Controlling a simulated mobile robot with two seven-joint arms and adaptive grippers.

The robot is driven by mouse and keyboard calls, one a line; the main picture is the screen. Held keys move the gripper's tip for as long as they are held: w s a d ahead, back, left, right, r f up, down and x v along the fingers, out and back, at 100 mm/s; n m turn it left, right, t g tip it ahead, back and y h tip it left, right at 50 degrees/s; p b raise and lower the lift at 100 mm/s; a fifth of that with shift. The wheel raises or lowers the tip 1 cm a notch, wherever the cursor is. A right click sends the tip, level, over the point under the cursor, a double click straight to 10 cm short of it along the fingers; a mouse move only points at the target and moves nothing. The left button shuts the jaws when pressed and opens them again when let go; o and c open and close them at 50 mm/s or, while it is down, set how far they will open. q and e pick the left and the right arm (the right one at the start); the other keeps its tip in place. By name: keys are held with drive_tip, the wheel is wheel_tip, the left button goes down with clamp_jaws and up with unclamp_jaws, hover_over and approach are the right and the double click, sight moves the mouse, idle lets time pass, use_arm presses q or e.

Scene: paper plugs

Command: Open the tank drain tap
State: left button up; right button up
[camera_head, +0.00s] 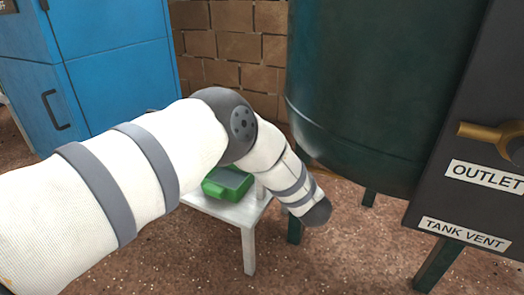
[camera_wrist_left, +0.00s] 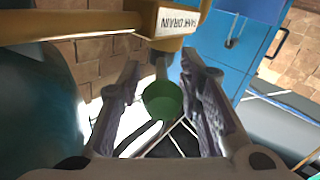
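In the left wrist view, a brass tap body (camera_wrist_left: 172,38) carries the label "TANK DRAIN", and a brass pipe (camera_wrist_left: 70,24) runs from it to the left. A short stem joins the body to a round green knob (camera_wrist_left: 163,101). My left gripper (camera_wrist_left: 158,64) has its fingers spread on either side of the knob; I cannot tell whether they touch it. In the head view my left arm reaches toward the dark green tank (camera_head: 375,90), and its gripper and the drain tap are hidden. My right gripper is in neither view.
A dark panel (camera_head: 428,196) at right bears "OUTLET" and "TANK VENT" labels and a brass fitting (camera_head: 488,132). A white stool (camera_head: 249,247) holds a green case (camera_head: 226,183) below my arm. A blue cabinet (camera_head: 120,80) and brick wall (camera_head: 238,45) stand behind.

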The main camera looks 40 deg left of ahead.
use_arm(q)
drive_tip(key=v, duration=1.2)
